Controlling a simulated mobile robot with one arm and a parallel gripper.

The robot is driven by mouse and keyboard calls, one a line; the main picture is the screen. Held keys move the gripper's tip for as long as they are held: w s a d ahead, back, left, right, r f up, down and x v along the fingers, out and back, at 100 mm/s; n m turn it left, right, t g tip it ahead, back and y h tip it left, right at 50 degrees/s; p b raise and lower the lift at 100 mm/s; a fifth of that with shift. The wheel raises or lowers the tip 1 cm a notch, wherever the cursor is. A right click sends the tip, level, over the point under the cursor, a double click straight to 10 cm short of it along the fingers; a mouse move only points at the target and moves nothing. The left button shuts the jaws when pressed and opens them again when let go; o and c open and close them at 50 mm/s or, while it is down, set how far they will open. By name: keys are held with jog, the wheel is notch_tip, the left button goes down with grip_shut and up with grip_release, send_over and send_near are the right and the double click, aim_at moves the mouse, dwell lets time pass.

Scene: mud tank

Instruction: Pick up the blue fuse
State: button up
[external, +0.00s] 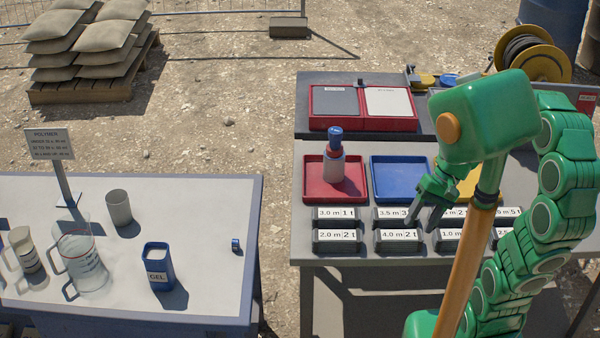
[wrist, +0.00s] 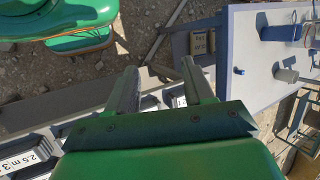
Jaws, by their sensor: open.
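A small blue piece (external: 236,245), which may be the blue fuse, lies alone near the right edge of the left table. It also shows as a small blue spot in the wrist view (wrist: 239,71). My gripper (external: 422,215) is above the front of the right table, over the labelled blocks, well to the right of that piece. In the wrist view my gripper (wrist: 159,70) has its two fingers apart with nothing held between them. Another small blue round item (external: 448,80) sits at the back of the right table beside a yellow one.
The left table (external: 200,200) holds a blue GEL cup (external: 158,267), a clear jug (external: 82,262), a grey cup (external: 118,207) and a sign (external: 50,144). The right table has a red tray (external: 313,190) with a bottle (external: 334,155), and a blue tray (external: 400,180). A gap separates the tables.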

aim_at(237, 241)
jog(key=w+a+m+y, duration=0.3)
jog(key=a, duration=0.8)
jog(key=w+a+m+g+y, duration=0.15)
jog(key=w+a+y, duration=0.25)
jog(key=a, duration=0.6)
jog(key=w+a+m+t+y, duration=0.1)
jog(key=w+a+m+y, duration=0.2)
jog(key=a, duration=0.8)
jog(key=shift+w+a+f+m+t+h, duration=0.25)
jog(key=shift+w+a+f+m+t, duration=0.65)
jog(key=shift+a+f+m, duration=2.1)
jog(key=shift+w+a+f+m+t+h, duration=0.3)
jog(key=shift+w+a+f+m+t, duration=0.55)
jog(key=shift+f, duration=4.15)
jog(key=shift+w+a+f+m+t+h, duration=0.25)
jog(key=shift+w+a+f+m+t, duration=0.35)
jog(key=shift+w+a+f+m, duration=2.25)
jog(key=shift+n, duration=0.65)
jog(key=shift+s+a+f, duration=0.3)
jog(key=shift+a+f, duration=0.25)
jog(key=shift+f, duration=0.15)
jog(key=shift+s+a+f, duration=0.35)
jog(key=shift+a+f, duration=0.15)
jog(key=shift+f, duration=0.25)
jog(key=shift+s+a+f, duration=0.3)
jog(key=shift+a+f, duration=0.25)
jog(key=shift+f, duration=0.15)
grip_shut()
